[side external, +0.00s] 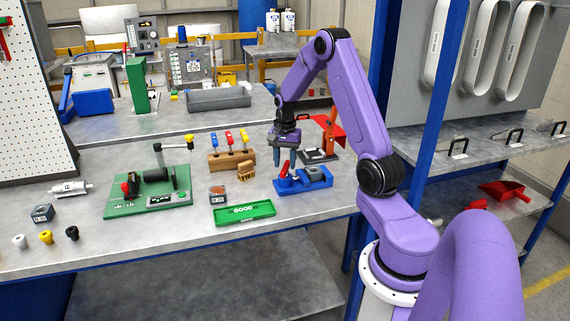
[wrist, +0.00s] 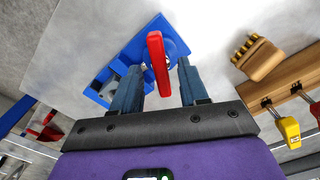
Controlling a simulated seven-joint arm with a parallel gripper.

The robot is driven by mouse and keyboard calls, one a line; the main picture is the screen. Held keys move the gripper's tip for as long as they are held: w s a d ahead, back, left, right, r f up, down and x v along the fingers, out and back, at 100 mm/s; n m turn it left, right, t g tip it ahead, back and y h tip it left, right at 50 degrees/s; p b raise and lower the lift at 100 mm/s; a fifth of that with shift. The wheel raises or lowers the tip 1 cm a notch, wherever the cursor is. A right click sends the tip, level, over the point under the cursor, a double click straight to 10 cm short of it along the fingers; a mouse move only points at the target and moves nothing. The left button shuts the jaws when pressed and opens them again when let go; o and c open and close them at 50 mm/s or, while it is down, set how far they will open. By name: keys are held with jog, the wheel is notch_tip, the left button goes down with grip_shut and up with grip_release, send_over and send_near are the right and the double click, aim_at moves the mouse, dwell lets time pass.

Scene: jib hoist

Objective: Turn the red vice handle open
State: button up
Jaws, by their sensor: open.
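The red vice handle (wrist: 158,64) stands on the blue vice (wrist: 172,32) in the wrist view. In the side external view the handle (side external: 285,168) shows small at the left part of the blue vice base (side external: 318,182). My gripper (wrist: 158,82) is open, with one finger on each side of the red handle and gaps visible on both sides. In the side external view my gripper (side external: 285,158) points down over the vice's left part. A grey block (side external: 314,172) sits on the right part of the vice. Whether a finger touches the handle cannot be told.
A wooden brush (side external: 246,170) and a wooden rack of colored tools (side external: 230,156) stand left of the vice. A green GOOD tray (side external: 244,212) lies in front. A dark plate with an orange lever (side external: 329,135) is behind right. A green hoist base (side external: 150,198) is farther left.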

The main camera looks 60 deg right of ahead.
jog(key=shift+f, duration=0.65)
grip_shut()
